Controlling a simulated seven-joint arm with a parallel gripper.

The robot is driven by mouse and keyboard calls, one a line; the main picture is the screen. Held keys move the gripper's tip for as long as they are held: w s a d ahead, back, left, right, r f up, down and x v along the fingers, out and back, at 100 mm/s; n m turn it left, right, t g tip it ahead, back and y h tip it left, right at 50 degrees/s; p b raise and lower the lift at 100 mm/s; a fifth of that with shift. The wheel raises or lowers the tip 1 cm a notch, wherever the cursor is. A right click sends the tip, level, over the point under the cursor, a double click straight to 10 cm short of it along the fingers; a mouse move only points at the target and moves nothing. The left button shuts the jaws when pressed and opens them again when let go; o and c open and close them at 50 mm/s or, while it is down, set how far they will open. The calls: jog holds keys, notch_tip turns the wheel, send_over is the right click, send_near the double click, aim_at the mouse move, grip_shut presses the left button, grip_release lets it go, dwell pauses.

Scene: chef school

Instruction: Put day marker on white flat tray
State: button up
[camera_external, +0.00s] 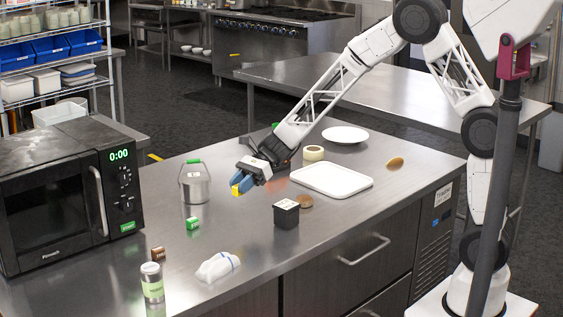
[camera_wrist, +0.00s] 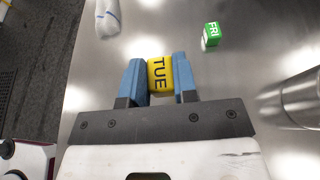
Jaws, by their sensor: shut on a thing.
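My gripper (camera_external: 242,183) is shut on a yellow day marker (camera_external: 236,190) and holds it above the steel counter. In the wrist view the yellow marker (camera_wrist: 160,76) reads "TUE" and sits between the blue fingers of my gripper (camera_wrist: 158,82). The white flat tray (camera_external: 331,192) lies on the counter to the right of my gripper in the external view, and its visible surface is empty. A green day marker (camera_external: 193,223) rests on the counter; in the wrist view this green marker (camera_wrist: 211,35) reads "FRI", partly legible. A brown marker-like cube (camera_external: 158,253) lies near the microwave.
A metal pail (camera_external: 195,184) with a green handle stands left of my gripper. A tape roll (camera_external: 313,153), a white plate (camera_external: 345,135), a folded cloth (camera_external: 218,266) and a shaker (camera_external: 152,283) are also around.

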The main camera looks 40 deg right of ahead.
jog(key=shift+d, duration=0.1)
jog(key=s+d+m+t, duration=0.1)
jog(key=d+t, duration=0.1)
jog(key=d, duration=0.6)
jog(key=s+d+m+t, duration=0.1)
jog(key=d+m, duration=0.1)
jog(key=d, duration=0.6)
jog(key=s+d+f+m+t, duration=0.1)
jog(key=d+t, duration=0.1)
jog(key=d, duration=0.6)
jog(key=shift+s+m+t+h, duration=0.15)
jog(key=shift+m+t+h, duration=0.15)
jog(key=shift+m, duration=0.1)
jog(key=s+d+m+t+h, duration=0.1)
jog(key=s+d, duration=0.2)
jog(key=d, duration=0.2)
jog(key=s+d+f+m+t+h, duration=0.1)
jog(key=s+d+m+t, duration=0.1)
jog(key=s+d, duration=0.2)
jog(key=s+d+f+m+t, duration=0.1)
jog(key=s+d, duration=0.2)
jog(key=d, duration=0.5)
jog(key=shift+s+f+m+t+h, duration=0.15)
jog(key=shift+s+m+t+h, duration=0.05)
jog(key=shift+m+t+h, duration=0.2)
jog(key=shift+s+d+f, duration=0.15)
jog(key=shift+s+d, duration=0.3)
jog(key=shift+d, duration=0.05)
send_over(334, 178)
jog(key=shift+f, duration=0.75)
